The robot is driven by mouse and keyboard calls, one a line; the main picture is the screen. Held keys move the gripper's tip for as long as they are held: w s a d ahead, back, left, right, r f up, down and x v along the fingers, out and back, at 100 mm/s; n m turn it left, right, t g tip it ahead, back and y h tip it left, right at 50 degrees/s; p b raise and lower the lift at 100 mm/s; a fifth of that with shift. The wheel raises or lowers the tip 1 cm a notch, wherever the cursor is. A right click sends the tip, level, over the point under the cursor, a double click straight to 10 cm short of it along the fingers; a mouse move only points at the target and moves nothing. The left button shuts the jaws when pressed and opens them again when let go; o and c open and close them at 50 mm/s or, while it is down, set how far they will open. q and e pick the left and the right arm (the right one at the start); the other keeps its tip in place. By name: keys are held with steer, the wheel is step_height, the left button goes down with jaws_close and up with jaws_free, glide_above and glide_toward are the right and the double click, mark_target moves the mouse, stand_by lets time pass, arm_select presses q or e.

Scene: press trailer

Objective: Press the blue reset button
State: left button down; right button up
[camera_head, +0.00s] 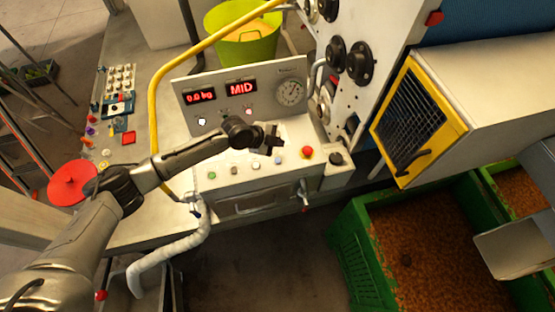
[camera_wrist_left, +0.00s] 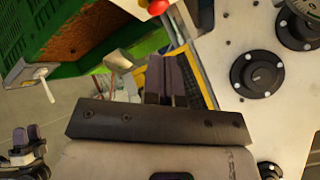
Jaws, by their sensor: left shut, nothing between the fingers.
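My left gripper (camera_head: 272,140) is over the console (camera_head: 285,180), between the display panel and the front row of buttons, with nothing in it. In the left wrist view its fingers (camera_wrist_left: 165,80) are shut together. The front row has a green button (camera_head: 211,175), a pale button (camera_head: 256,165), a red mushroom button (camera_head: 307,152) and a black knob (camera_head: 336,158). I cannot make out a clearly blue button. A dark gripper-like part (camera_wrist_left: 26,148), probably my right gripper, shows at lower left there.
The display panel (camera_head: 240,92) with a gauge stands behind the gripper. A yellow pipe (camera_head: 155,105) arches to the left of it. A white wall with black knobs (camera_head: 361,62) and a yellow-framed grille (camera_head: 410,120) stand to the right. Green crates (camera_head: 350,240) stand below.

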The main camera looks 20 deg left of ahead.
arm_select(q)
steer(key=b, duration=0.5)
glide_above(277, 162)
step_height(277, 162, down, 8)
steer(key=shift+w+r, duration=0.1)
steer(key=shift+f+b, duration=0.45)
steer(key=shift+b, duration=0.1)
steer(key=shift+f, duration=0.15)
stand_by(1.4)
steer(key=shift+f+b, duration=0.3)
steer(key=shift+b, duration=0.3)
steer(key=shift+f+b, duration=0.35)
steer(key=shift+b, duration=0.05)
stand_by(0.5)
steer(key=shift+r, duration=0.1)
steer(key=shift+r+p, duration=0.45)
steer(key=shift+r, duration=0.25)
stand_by(0.3)
steer(key=shift+r+p, duration=1.65)
steer(key=shift+r, duration=0.85)
